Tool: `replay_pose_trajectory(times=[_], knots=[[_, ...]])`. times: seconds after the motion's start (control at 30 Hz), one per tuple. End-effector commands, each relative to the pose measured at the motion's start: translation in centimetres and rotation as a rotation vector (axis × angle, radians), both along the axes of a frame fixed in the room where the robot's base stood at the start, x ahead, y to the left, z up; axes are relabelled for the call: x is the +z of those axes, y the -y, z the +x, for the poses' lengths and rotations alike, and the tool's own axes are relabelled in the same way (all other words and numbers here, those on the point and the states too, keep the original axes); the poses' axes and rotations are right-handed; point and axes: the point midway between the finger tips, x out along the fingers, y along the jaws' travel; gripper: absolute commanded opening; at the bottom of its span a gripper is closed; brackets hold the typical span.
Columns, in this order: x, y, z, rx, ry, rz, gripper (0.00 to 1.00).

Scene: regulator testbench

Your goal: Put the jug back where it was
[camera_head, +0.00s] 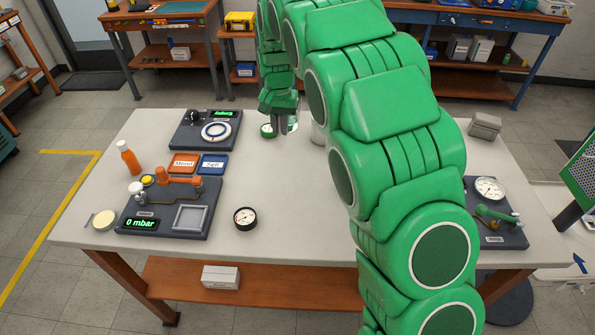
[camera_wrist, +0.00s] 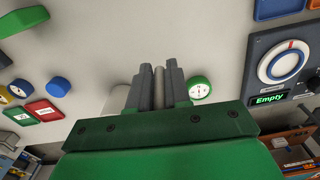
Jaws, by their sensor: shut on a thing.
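My gripper (camera_head: 279,127) is low over the far middle of the white table, pointing down. In the wrist view its two dark fingers (camera_wrist: 159,85) are shut on a narrow grey-beige piece (camera_wrist: 158,88). A pale metallic cylinder (camera_head: 318,132), perhaps the jug, shows just right of the gripper, partly hidden by my arm. It seems to show left of the fingers in the wrist view (camera_wrist: 118,97). I cannot tell whether the held piece is part of it, nor whether it touches the table.
A green-rimmed gauge (camera_head: 267,130) is close beside the gripper. Left are the "Empty" panel (camera_head: 206,130), orange tray (camera_head: 183,164), blue tray (camera_head: 213,164), orange bottle (camera_head: 129,158) and "0 mbar" bench (camera_head: 172,205). A black gauge (camera_head: 245,217) lies nearer. The table's middle front is clear.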

Motion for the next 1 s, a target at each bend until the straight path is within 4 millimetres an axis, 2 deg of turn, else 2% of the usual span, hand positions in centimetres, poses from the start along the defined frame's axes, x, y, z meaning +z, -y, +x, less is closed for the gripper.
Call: replay_pose_trajectory(times=[0.3, 1.0], knots=[[2.2, 1.0, -4.7, -0.033, 0.007, 0.002, 0.0], [4.6, 4.2, -15.8, -0.119, 0.009, 0.005, 0.0]])
